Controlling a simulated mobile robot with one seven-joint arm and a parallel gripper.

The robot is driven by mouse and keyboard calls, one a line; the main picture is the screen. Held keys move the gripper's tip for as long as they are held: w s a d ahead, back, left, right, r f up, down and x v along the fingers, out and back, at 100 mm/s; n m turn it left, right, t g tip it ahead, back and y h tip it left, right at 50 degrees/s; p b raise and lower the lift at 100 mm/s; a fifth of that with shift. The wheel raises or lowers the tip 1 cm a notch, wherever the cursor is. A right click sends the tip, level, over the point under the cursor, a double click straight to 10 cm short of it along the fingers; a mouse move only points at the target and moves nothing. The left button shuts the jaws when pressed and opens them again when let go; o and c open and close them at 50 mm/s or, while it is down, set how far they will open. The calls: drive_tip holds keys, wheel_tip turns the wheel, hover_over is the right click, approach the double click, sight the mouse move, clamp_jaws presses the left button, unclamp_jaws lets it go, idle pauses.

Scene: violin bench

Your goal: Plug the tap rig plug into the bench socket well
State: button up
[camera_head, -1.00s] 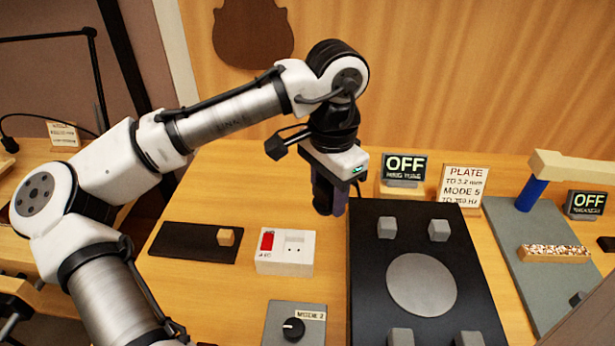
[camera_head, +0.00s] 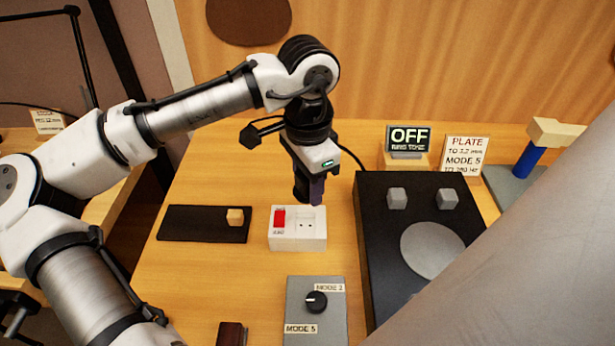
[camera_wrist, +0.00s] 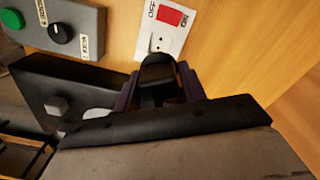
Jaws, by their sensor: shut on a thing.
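The bench socket (camera_head: 285,243) is a white box on the wooden bench with a red switch and a socket well (camera_head: 308,222) with small holes. It also shows at the top of the wrist view (camera_wrist: 146,40). My gripper (camera_head: 311,195) points down above and just behind the socket box. In the wrist view its purple fingers are shut on the black, rounded tap rig plug (camera_wrist: 157,70). The plug appears just short of the well in that view, with a gap that I cannot measure. In the head view the plug is mostly hidden by the fingers.
A black slab (camera_head: 375,285) with grey blocks and a round disc stands right of the socket. A dark tray (camera_head: 190,224) with a small wooden block lies left. A grey knob box (camera_head: 300,330) is in front. A large pale shape hides the lower right.

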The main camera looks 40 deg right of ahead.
drive_tip(key=shift+f+b, duration=1.7)
drive_tip(key=shift+f, duration=1.15)
drive_tip(key=shift+p, duration=0.9)
drive_tip(key=shift+f+b, duration=0.65)
drive_tip(key=shift+f, duration=0.45)
drive_tip(key=o, duration=1)
wheel_tip(320, 180, up, 14)
drive_tip(key=shift+f, duration=0.1)
